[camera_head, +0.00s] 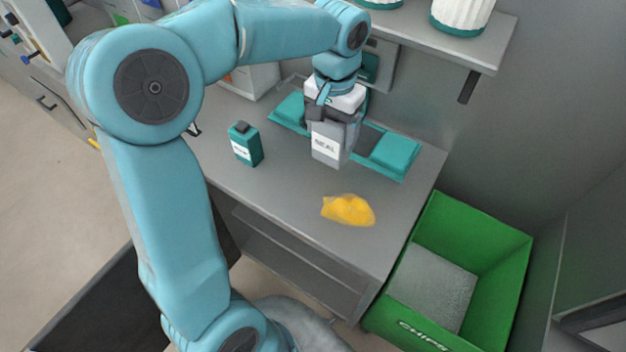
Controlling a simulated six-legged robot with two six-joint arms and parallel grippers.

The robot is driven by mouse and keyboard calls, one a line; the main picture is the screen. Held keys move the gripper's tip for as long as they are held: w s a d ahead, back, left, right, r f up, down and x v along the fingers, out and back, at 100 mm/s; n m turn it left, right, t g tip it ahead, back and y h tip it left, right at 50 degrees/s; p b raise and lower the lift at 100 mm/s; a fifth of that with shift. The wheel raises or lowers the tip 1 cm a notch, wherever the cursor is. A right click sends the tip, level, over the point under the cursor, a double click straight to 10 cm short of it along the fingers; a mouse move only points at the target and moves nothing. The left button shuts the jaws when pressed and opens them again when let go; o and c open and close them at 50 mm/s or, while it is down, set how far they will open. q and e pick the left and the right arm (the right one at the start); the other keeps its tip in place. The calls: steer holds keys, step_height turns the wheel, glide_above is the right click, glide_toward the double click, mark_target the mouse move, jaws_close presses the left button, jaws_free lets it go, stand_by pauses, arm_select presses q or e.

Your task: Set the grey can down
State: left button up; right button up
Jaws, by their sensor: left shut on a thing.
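A grey can (327,146) with a white label reading "SEAL" is in the middle of the camera_head view, over the back part of the grey bench top (290,187). My left gripper (333,108) comes down from above and is shut on the upper part of the can. The can looks upright. I cannot tell whether its base touches the surface beneath it. Teal pads on a teal tray (376,173) show on both sides of the can. My right gripper is not in view.
A yellow cloth (348,210) lies on the bench in front of the can. A small teal can (245,144) stands to the left. A green bin (480,238) marked "CHIPS" is at the right. A shelf (480,45) with white ribbed containers overhangs the back.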

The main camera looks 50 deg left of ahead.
arm_select(q)
step_height(320, 180, down, 18)
steer(key=shift+w+r, duration=0.1)
steer(key=shift+f, duration=0.2)
steer(key=o, duration=1.2)
steer(key=shift+o, duration=0.2)
steer(key=shift+r, duration=0.1)
